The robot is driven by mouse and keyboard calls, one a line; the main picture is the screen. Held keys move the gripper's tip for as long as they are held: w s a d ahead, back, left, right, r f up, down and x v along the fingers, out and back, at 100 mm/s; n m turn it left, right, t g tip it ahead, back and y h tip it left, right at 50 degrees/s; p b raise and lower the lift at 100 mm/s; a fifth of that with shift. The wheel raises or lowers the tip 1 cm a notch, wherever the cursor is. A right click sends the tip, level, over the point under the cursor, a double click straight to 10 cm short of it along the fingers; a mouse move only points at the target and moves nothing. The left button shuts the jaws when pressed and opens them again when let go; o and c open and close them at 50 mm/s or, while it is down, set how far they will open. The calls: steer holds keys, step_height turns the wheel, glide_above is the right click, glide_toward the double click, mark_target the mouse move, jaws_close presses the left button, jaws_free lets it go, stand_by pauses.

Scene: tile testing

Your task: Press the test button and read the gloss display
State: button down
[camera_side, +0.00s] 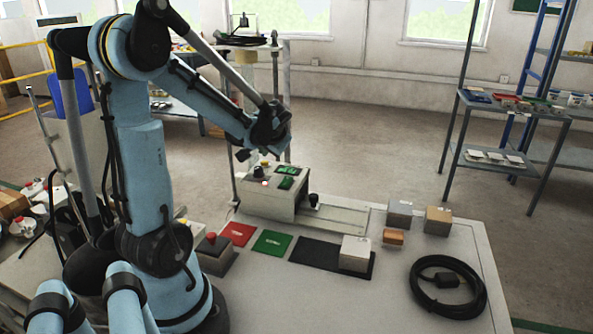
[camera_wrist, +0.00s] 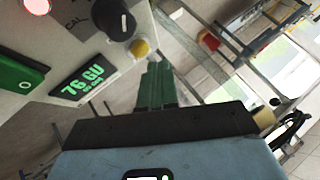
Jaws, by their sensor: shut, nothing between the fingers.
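The gloss meter (camera_side: 268,203) is a grey box on the bench, left of centre in the side view. In the wrist view its display (camera_wrist: 83,83) glows green and reads "76 GU"; the smaller line below is unreadable. A green framed panel (camera_wrist: 18,75), a lit red lamp (camera_wrist: 37,5), a black knob (camera_wrist: 115,20) marked "CAL" and a yellow button (camera_wrist: 140,47) also show. I cannot tell which control is the test button. My gripper (camera_wrist: 158,68) is shut and empty, its green fingers close to the yellow button. Contact is unclear.
A pale block (camera_side: 355,253) stands on a black mat (camera_side: 312,254). Red (camera_side: 237,234) and green (camera_side: 272,243) cards lie left of it. Grey (camera_side: 399,214), tan (camera_side: 438,221) and orange (camera_side: 393,237) blocks stand right. A coiled black cable (camera_side: 447,285) lies at the front right.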

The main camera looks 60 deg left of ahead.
mark_target(266, 163)
steer(key=shift+f, duration=0.2)
stand_by(0.6)
steer(key=shift+f, duration=0.25)
steer(key=shift+f, duration=0.45)
stand_by(0.8)
steer(key=shift+r, duration=0.9)
steer(key=shift+r, duration=2.5)
